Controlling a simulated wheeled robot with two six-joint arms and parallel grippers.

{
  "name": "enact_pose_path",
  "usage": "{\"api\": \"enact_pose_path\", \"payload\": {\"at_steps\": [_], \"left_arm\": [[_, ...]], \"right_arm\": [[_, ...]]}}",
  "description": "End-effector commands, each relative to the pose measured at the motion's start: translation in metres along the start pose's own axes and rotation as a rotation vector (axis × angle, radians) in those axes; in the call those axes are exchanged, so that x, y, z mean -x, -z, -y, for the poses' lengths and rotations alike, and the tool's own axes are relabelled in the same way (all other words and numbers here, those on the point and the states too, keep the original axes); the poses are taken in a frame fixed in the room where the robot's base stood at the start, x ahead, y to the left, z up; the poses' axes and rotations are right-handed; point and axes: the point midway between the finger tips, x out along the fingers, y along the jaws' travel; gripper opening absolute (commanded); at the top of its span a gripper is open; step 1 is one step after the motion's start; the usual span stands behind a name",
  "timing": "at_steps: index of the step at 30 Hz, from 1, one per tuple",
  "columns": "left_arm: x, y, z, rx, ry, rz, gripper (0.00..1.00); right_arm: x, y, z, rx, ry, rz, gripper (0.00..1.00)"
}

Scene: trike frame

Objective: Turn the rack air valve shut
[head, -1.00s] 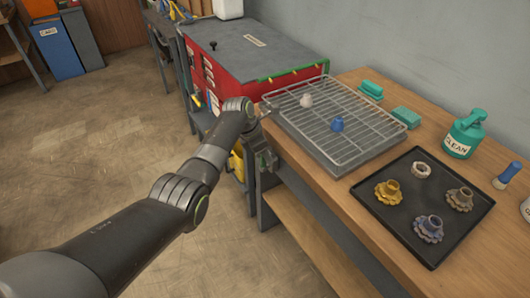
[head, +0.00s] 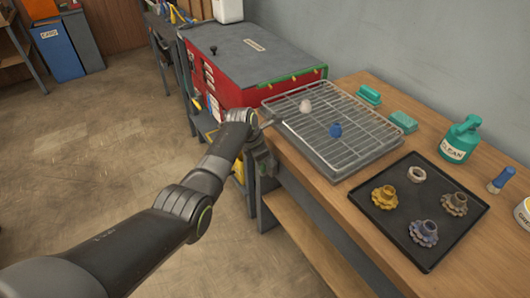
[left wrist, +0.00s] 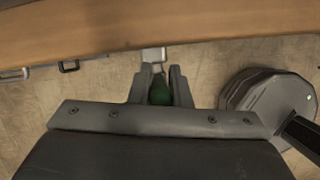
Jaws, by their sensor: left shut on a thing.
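My left gripper (left wrist: 160,88) shows in the left wrist view with its two fingers closed around a green piece (left wrist: 160,94), which looks like the handle of the rack air valve. A pale metal fitting (left wrist: 152,57) runs from there toward the bench edge. In the head view my left gripper (head: 265,162) is at the front edge of the bench, just below the left end of the wire rack (head: 350,152). The valve cannot be made out in the head view, and its turn angle is unclear. My right gripper is in neither view.
A red cabinet (head: 235,88) stands behind. The floor left is clear.

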Motion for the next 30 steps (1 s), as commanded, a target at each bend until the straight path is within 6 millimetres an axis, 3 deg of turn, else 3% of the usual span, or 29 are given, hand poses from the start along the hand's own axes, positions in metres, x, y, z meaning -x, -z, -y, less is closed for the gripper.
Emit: {"api": "enact_pose_path", "payload": {"at_steps": [1, 12, 21, 30], "left_arm": [[0.005, -0.002, 0.003, -0.006, -0.013, -0.006, 0.0], [0.0, -0.003, 0.019, -0.085, -0.203, -0.047, 0.0], [-0.008, -0.002, 0.03, -0.148, -0.356, -0.079, 0.0], [-0.008, -0.002, 0.03, -0.16, -0.383, -0.085, 0.0]], "right_arm": [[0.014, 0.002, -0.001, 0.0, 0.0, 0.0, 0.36], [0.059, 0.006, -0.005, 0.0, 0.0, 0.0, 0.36], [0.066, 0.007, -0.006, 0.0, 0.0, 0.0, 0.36], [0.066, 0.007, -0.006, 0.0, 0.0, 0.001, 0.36]]}}
